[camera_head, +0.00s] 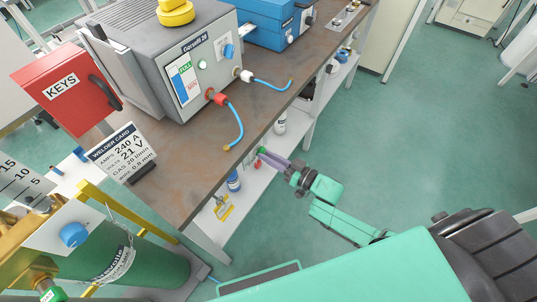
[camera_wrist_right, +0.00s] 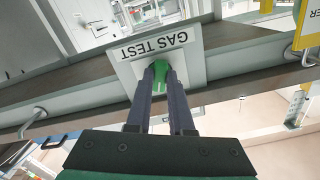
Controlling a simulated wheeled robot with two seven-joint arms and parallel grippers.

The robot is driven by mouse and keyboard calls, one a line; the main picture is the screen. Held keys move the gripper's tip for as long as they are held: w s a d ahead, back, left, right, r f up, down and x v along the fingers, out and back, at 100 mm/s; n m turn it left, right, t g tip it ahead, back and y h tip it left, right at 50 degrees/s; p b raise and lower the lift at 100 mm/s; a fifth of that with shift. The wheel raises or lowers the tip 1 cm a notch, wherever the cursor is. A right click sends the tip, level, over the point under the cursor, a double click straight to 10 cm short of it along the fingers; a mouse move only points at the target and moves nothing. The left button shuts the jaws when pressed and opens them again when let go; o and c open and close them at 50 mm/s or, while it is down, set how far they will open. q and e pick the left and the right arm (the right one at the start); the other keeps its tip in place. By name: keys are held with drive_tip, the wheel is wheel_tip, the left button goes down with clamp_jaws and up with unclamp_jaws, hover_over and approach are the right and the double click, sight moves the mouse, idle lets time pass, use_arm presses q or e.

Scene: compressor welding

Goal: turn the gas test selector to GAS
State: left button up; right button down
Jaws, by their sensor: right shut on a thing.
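The gas test selector is a green knob (camera_wrist_right: 159,70) on a pale plate (camera_wrist_right: 197,66) lettered GAS TEST, upside down in the right wrist view. My right gripper (camera_wrist_right: 160,82) is shut on the knob, one dark finger on each side. In the head view my right gripper (camera_head: 263,152) reaches to the bench's front edge, where a bit of green shows at its tips. The knob's exact angle and any position marks are hidden by the fingers. My left gripper is not in view.
The bench (camera_head: 185,175) carries a grey welder (camera_head: 160,60), a red KEYS box (camera_head: 68,88) and a welder card (camera_head: 122,150). A shelf (camera_head: 205,220) with bottles lies below. A green gas cylinder (camera_head: 150,268) stands at lower left. Floor to the right is clear.

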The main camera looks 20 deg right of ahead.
drive_tip(key=shift+m, duration=0.8)
drive_tip(key=c, duration=0.8)
unclamp_jaws()
drive_tip(key=shift+s, duration=0.1)
drive_tip(key=v, duration=1.4)
drive_tip(key=shift+s, duration=0.2)
drive_tip(key=shift+d, duration=0.2)
